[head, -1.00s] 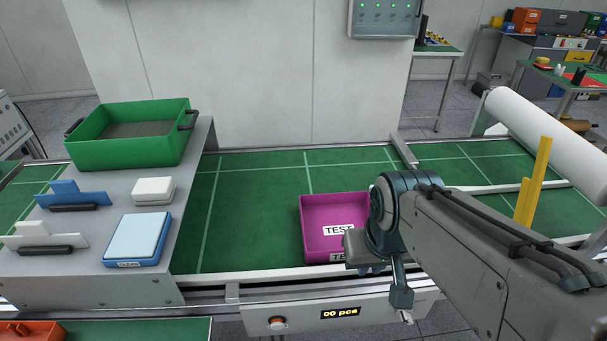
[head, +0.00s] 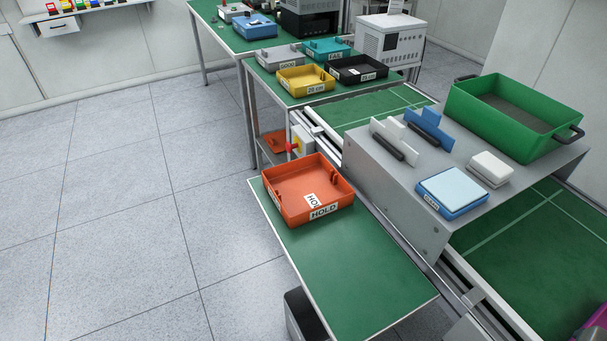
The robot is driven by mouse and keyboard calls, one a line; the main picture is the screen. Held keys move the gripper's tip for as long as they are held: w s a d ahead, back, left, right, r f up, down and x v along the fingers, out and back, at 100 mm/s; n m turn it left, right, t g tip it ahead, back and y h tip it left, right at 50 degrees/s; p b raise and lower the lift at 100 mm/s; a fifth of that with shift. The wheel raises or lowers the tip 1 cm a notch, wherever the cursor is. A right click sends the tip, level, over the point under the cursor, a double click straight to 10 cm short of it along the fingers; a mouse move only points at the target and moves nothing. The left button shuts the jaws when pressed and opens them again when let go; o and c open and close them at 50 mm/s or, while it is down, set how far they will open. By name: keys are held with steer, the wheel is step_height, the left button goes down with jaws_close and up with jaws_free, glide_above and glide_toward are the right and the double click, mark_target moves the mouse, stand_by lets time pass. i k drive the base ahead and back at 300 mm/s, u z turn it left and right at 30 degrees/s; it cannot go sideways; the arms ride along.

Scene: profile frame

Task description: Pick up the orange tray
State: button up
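The orange tray (head: 290,186) sits upright near the far end of a green-topped side table (head: 362,272). Its front wall carries a HOLD label, and another HOLD label lies on its floor.
A grey raised platform (head: 428,222) with a green bin (head: 517,113), a blue-framed pad (head: 451,192) and brushes stands right of the table. Yellow (head: 305,86) and black (head: 357,70) trays sit on a bench behind. Floor at left is clear.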

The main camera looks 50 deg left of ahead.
mark_target(305, 191)
steer(key=u, duration=4)
steer(key=i, duration=1.5)
steer(key=z, duration=3.75)
steer(key=i, duration=0.15)
steer(key=z, duration=0.1)
